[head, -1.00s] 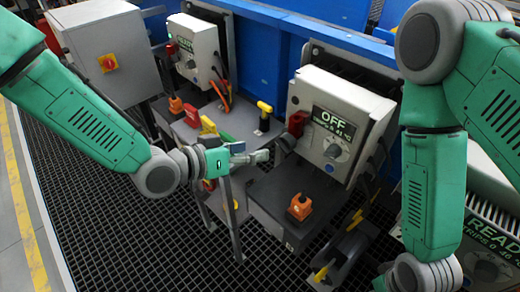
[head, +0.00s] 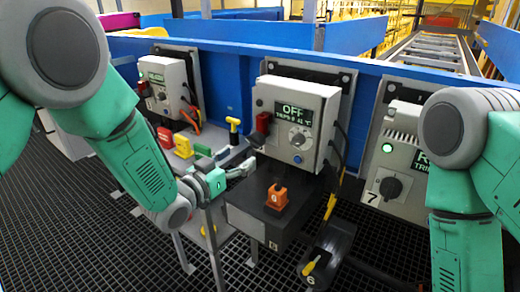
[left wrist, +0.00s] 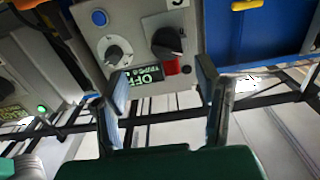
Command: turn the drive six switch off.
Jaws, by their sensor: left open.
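The drive six box (head: 325,105) is light grey, with a display (head: 295,114) reading OFF and a grey dial (head: 298,138). At its left side is a black knob (head: 257,139) with a red part (head: 262,122) above it. Contact with the knob cannot be told. My right gripper is out of view.
An orange piece (head: 277,197) stands on a dark block (head: 262,222) under the box. A yellow T-handle (head: 233,128) stands to the left. The drive seven box (head: 405,150) with a green lamp stands to the right. Another drive box (head: 170,85) stands left.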

